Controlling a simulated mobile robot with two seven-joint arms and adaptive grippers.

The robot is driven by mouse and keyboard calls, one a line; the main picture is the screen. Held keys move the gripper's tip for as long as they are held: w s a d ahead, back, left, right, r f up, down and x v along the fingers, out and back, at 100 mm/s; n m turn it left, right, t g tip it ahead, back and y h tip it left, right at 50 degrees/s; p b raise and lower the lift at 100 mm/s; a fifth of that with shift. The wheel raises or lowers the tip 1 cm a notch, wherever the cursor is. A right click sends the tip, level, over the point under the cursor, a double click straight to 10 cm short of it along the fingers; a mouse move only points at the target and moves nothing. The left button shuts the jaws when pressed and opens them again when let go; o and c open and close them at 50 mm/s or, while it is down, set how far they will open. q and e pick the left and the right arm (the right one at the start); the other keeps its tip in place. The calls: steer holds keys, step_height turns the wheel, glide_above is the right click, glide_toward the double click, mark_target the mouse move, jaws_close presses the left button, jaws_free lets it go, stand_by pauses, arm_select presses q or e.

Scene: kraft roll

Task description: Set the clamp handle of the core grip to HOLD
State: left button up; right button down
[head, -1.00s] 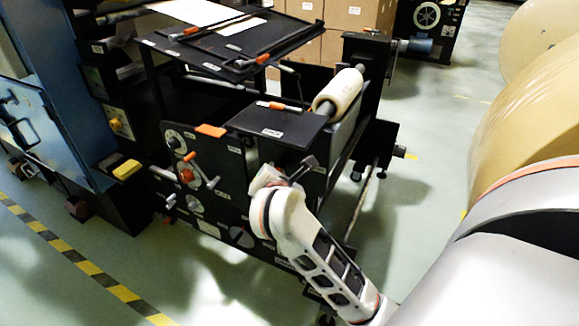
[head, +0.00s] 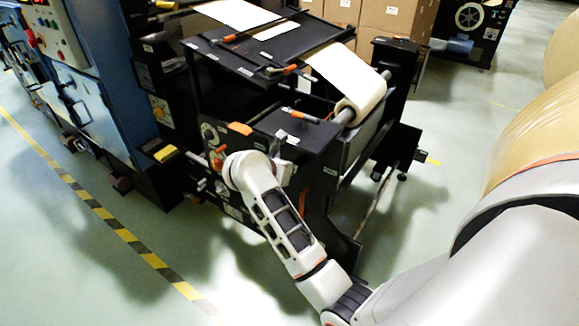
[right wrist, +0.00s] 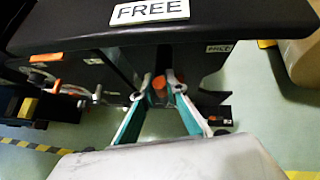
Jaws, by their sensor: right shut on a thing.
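In the right wrist view an orange handle (right wrist: 160,86) stands between the fingertips of my right gripper (right wrist: 159,82), below the edge of a dark plate. The two teal and white fingers are closed on it. A large white label reading FREE (right wrist: 151,11) is on the plate above; a smaller label (right wrist: 219,48), hard to read, is to the right. In the head view my right arm reaches to the front of the black machine (head: 318,135); its wrist hides the fingers and the handle there. My left gripper is not in view.
A paper roll (head: 361,96) sits at the machine's right end, with a paper strip (head: 345,70) rising to the upper table (head: 282,45). A blue cabinet (head: 95,95) stands left. A large brown roll (head: 535,125) is at right. Open floor lies in front.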

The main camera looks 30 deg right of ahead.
steer(key=shift+a, duration=0.1)
stand_by(0.3)
steer(key=c, duration=2)
jaws_free()
steer(key=shift+f, duration=0.1)
steer(key=shift+c, duration=0.2)
